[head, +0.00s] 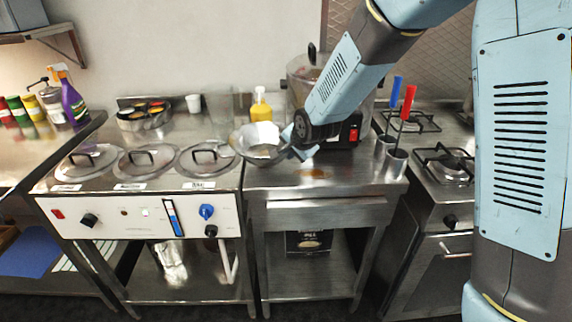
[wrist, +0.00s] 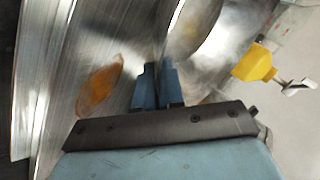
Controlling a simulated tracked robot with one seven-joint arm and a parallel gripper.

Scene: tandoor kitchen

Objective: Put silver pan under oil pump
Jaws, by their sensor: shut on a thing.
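The silver pan (head: 260,155) is a round, shiny bowl shape at the middle of the head view, at the left edge of the centre steel table. My gripper (head: 291,143) is shut on its right side; the exact grip point is hard to see. In the wrist view the fingers of my gripper (wrist: 158,88) are close together, with part of the silver pan (wrist: 194,28) beyond them. A container with a dark pump top (head: 50,99), which looks like the oil pump, stands on the left counter, far left of the pan.
A steel warmer with several lidded pots (head: 147,162) lies between the pan and left counter. A yellow bottle (head: 261,109) stands behind the pan, a purple spray bottle (head: 73,103) beside the pump. A blender-like machine (head: 349,131) and steel cups (head: 396,162) stand right.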

